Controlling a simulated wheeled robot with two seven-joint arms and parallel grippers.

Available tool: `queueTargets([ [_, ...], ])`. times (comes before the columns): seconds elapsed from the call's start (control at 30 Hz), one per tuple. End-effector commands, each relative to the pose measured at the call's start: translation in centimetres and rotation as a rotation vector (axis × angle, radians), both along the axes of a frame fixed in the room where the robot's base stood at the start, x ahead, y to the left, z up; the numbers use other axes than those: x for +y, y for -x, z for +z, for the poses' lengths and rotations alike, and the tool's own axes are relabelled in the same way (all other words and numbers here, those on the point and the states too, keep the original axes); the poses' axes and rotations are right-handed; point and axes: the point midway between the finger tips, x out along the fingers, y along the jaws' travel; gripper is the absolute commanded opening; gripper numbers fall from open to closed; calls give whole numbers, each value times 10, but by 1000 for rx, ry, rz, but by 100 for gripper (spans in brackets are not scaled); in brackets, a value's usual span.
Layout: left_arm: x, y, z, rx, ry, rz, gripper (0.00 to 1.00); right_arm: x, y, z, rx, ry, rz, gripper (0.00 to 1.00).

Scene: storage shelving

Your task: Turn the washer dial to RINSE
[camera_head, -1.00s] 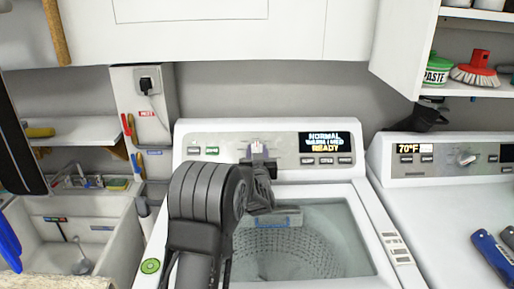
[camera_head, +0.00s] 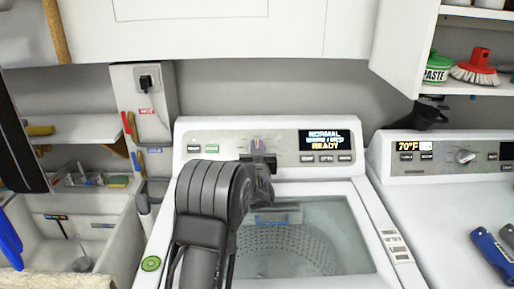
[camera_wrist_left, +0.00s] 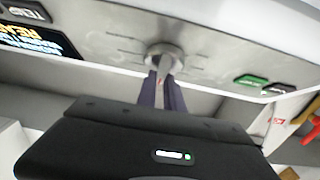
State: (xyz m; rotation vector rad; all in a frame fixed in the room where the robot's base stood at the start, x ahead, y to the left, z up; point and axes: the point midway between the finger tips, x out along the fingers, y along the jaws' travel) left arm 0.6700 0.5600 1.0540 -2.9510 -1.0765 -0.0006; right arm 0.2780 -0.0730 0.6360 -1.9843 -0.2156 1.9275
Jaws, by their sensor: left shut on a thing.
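The washer dial (camera_head: 257,145) is a small round silver knob on the washer's back control panel; it also shows in the left wrist view (camera_wrist_left: 164,52). The panel's display (camera_head: 327,140) reads NORMAL and READY, with a middle line that is hard to read. My left gripper (camera_head: 258,152) is at the dial from the front. In the left wrist view its two dark fingers (camera_wrist_left: 162,86) reach up and are shut on the dial's grip. The dial's pointer and the lettering around it are too small to read. My right gripper is out of view.
The washer lid (camera_head: 300,235) is a glass pane below the panel. Panel buttons (camera_head: 325,158) sit right of the dial. A dryer (camera_head: 440,200) with its own knob (camera_head: 465,156) stands at the right, a sink (camera_head: 85,235) at the left. White cabinets hang above.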

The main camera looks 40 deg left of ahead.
Motion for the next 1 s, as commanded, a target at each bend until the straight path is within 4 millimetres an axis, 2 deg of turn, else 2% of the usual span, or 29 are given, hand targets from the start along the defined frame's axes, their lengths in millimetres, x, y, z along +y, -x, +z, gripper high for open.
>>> queueTargets([
  [0.57, -1, 0, -1, -19, 23, 26, 0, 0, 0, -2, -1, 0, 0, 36],
  [1.0, -1, -1, 0, -149, 178, 207, 0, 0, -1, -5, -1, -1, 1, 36],
])
